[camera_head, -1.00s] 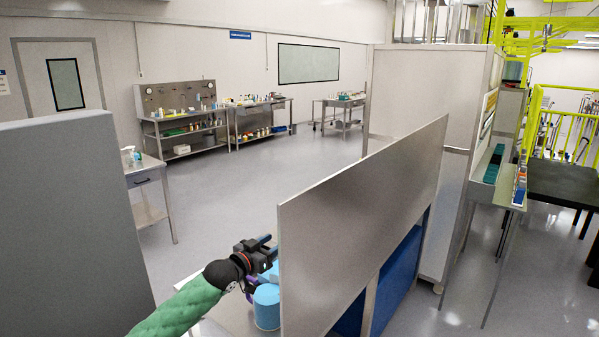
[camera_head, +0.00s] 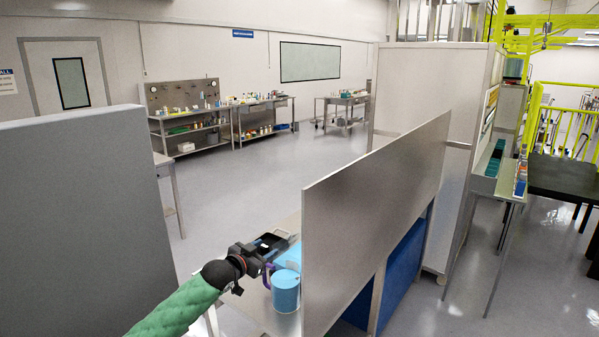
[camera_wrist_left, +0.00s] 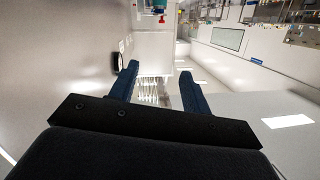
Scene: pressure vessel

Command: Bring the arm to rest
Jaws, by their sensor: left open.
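My left arm, in a green sleeve, comes in from the bottom left of the head view. Its dark gripper (camera_head: 281,240) is above a steel table, beside a metal panel. In the left wrist view the two blue fingers (camera_wrist_left: 160,88) stand apart with nothing between them. A light blue cylindrical container (camera_head: 286,291) stands on the table just below the gripper. A purple curved part (camera_head: 267,277) shows at the container's left side. My right gripper is not in view.
A tall steel panel (camera_head: 375,220) stands close on the right of the gripper, with blue panels (camera_head: 404,270) below it. A grey partition (camera_head: 85,220) rises at the left. Open floor (camera_head: 240,185) lies beyond. Stocked benches (camera_head: 187,120) line the far wall.

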